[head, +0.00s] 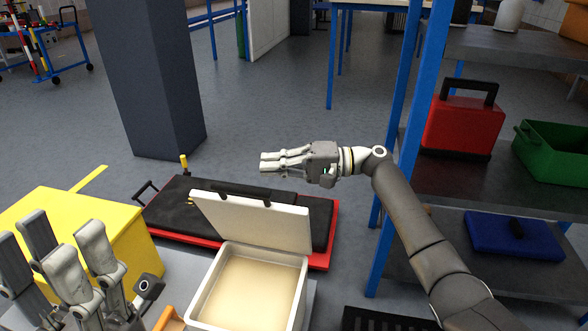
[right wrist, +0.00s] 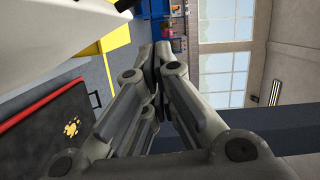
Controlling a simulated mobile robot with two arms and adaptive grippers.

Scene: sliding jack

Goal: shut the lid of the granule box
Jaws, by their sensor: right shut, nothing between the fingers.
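The granule box (head: 198,313) is a white open box with pale beige granules inside, at the bottom centre of the head view. Its white lid (head: 255,222) stands raised at the back edge, tilted backward, with dark fittings along its top edge. My right gripper (head: 264,162) is shut and empty, above and behind the lid's top edge, pointing left and apart from it. In the right wrist view its fingers (right wrist: 155,60) meet; a pale surface at upper left may be the lid. My left gripper (head: 72,255) is open and empty at lower left, left of the box.
A yellow box (head: 95,222) stands left of the granule box. Behind the lid lies a black and red sliding jack (head: 170,212) on the floor. Blue-framed shelves at right hold a red case (head: 462,128), a green crate (head: 560,165) and a blue case (head: 500,235). A dark pillar (head: 150,80) stands behind.

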